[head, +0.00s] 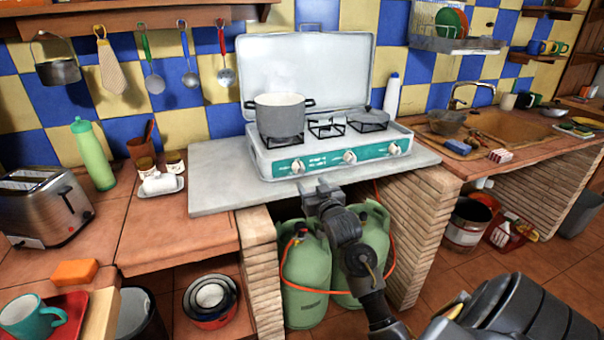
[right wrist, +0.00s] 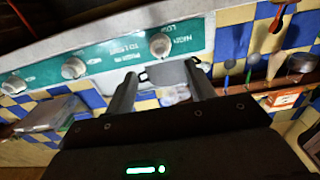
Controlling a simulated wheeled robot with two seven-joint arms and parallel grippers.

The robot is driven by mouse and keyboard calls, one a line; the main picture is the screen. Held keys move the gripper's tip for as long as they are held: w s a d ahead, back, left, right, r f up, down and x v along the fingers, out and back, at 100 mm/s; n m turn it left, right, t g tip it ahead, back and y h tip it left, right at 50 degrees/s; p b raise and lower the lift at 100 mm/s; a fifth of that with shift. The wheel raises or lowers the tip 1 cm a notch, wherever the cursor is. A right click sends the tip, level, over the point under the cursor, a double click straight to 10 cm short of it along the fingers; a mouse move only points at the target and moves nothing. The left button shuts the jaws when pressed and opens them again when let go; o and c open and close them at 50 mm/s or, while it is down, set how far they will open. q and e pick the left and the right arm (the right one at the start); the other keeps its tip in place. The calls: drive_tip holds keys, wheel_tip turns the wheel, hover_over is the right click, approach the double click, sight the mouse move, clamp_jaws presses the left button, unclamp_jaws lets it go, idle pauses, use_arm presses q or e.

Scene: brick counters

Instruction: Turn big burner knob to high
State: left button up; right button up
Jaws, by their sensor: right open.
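A white camping stove (head: 262,150) with a teal front panel stands on the grey counter slab. Its panel bears three pale round knobs: left (head: 297,167), middle (head: 349,157) and right (head: 394,149). A grey pot (head: 279,118) sits on the left burner. My right gripper (head: 312,187) is just below and in front of the left knob, apart from it. In the right wrist view, which is turned over, the gripper (right wrist: 163,78) is open and empty, with that knob (right wrist: 160,45) beyond its fingertips. My left gripper is not in view.
Green gas bottles (head: 305,275) with an orange hose stand beneath the slab (head: 222,190), between brick piers. A toaster (head: 45,205) and a green bottle (head: 93,155) are at the left. The open stove lid (head: 305,65) stands behind the burners. The slab left of the stove is clear.

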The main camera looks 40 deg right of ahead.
sight(302, 171)
drive_tip(key=x, duration=0.7)
drive_tip(key=shift+w, duration=0.15)
drive_tip(key=shift+w+d, duration=0.2)
drive_tip(key=shift+w, duration=0.3)
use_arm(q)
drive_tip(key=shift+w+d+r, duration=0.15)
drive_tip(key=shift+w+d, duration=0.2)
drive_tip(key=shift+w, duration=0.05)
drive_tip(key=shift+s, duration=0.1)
use_arm(e)
drive_tip(key=shift+c, duration=0.7)
drive_tip(key=c, duration=0.8)
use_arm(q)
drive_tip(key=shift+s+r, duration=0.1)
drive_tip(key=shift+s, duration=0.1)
use_arm(e)
drive_tip(key=shift+c, duration=0.2)
